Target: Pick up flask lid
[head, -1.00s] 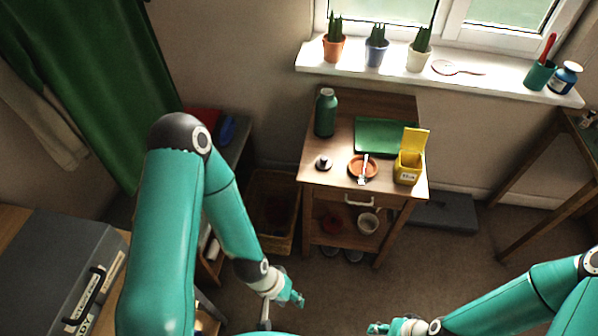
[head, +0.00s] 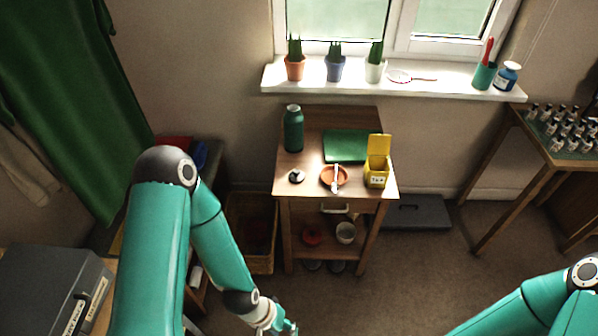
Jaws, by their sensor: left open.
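The flask lid (head: 297,176), small with a dark knob and a pale rim, lies on the left front of the small wooden table (head: 315,187). The green flask (head: 293,130) stands upright behind it, near the table's left edge. My left gripper (head: 289,328) is at the bottom edge of the head view, low in front of the table and well apart from the lid. It is open, and I see nothing in it. My right arm enters at the lower right; its gripper is out of the picture.
A terracotta saucer (head: 328,184) with a pale tool across it sits right of the lid. A green mat (head: 345,146) and an open yellow box (head: 376,178) are behind and right. A windowsill (head: 440,90) with potted plants runs above. Floor in front is clear.

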